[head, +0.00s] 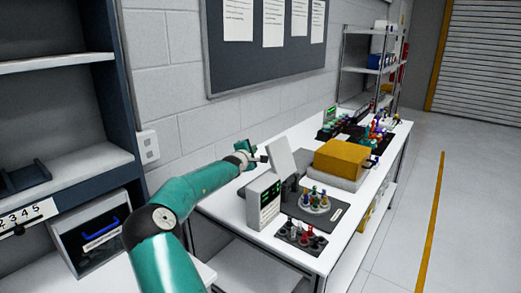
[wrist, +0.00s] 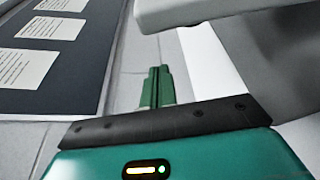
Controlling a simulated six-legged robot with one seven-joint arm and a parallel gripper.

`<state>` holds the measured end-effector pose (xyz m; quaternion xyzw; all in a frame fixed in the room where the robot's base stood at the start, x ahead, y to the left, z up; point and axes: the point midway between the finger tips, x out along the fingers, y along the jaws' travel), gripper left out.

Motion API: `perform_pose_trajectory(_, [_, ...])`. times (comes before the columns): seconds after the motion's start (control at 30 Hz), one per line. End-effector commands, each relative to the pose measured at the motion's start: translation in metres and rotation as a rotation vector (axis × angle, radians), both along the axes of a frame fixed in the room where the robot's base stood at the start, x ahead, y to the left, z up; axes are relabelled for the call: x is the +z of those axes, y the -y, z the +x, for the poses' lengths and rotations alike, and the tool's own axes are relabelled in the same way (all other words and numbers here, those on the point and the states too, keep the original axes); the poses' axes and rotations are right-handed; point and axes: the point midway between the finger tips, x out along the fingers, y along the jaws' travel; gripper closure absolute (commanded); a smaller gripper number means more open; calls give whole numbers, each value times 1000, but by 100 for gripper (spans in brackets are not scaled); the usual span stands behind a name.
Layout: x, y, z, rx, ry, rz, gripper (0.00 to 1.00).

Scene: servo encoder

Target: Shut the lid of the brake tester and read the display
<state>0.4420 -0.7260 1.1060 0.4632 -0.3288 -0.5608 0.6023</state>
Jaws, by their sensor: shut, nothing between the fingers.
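The brake tester (head: 264,203) is a pale box with a dark display (head: 270,188) showing small green marks, too small to read. Its pale lid (head: 280,157) stands raised and tilted at the back of the machine. My gripper (head: 262,158) is just left of the lid, on the wall side; I cannot tell whether it touches. In the wrist view my green fingers (wrist: 157,85) are together with nothing between them. A pale slab, probably the lid (wrist: 200,10), crosses the top of that view above the fingertips.
The white bench (head: 230,205) also carries a round holder with coloured pieces (head: 315,202), a tray of parts (head: 300,235) and a yellow-topped box (head: 341,158). A grey wall with a notice board (head: 265,50) is behind. The floor at right (head: 400,240) is clear.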

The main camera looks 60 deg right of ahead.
Motion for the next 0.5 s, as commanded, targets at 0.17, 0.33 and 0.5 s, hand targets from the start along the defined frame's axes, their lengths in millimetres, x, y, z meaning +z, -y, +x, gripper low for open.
perform_pose_trajectory(0.17, [8,-2,-17,-3,7,1,100])
perform_pose_trajectory(0.33, [13,-4,-30,-3,6,1,100])
perform_pose_trajectory(0.5, [15,-6,-36,-2,2,1,100])
